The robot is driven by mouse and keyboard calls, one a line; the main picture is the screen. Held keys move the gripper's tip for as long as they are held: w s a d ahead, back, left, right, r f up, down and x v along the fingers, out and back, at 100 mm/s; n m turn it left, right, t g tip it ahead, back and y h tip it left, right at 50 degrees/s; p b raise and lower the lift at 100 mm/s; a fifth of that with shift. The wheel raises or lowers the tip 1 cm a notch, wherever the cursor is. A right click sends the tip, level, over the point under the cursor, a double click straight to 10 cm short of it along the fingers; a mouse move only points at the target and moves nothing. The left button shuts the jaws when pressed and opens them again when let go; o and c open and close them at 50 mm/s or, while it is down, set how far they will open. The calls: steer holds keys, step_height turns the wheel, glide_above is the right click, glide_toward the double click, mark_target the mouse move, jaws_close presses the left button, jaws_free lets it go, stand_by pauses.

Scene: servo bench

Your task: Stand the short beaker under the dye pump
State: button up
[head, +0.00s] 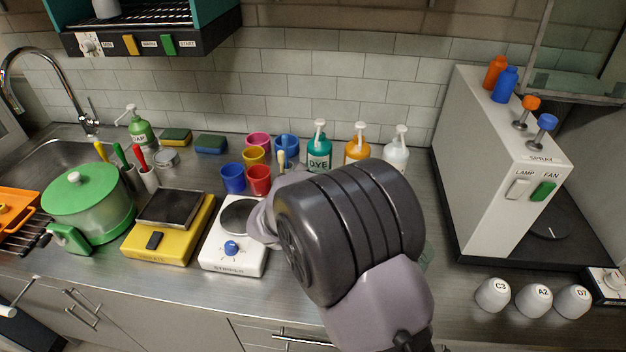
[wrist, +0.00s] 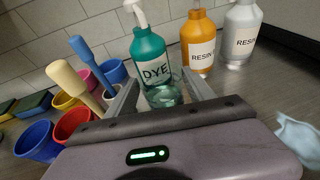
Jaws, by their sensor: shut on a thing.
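The dye pump (head: 319,150) is a teal bottle with a white pump head and a DYE label, standing near the back wall. It also shows in the wrist view (wrist: 150,62). The short beaker (wrist: 163,97) is clear glass and sits between my fingers, in front of the bottle's lower part. My gripper (wrist: 163,90) is shut on the beaker. I cannot tell whether the beaker touches the bench or is right below the spout. In the head view my arm hides the gripper and the beaker.
Orange (head: 357,145) and white (head: 396,152) pump bottles stand right of the dye. Coloured cups, including a red one (head: 259,179), stand close on the left. A white stirrer (head: 228,258) is nearer the front. A pale blue thing (wrist: 300,138) lies at the wrist view's right edge.

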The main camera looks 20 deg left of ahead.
steer(key=shift+f, duration=0.4)
steer(key=shift+f, duration=0.15)
steer(key=o, duration=1.4)
steer(key=shift+c, duration=0.2)
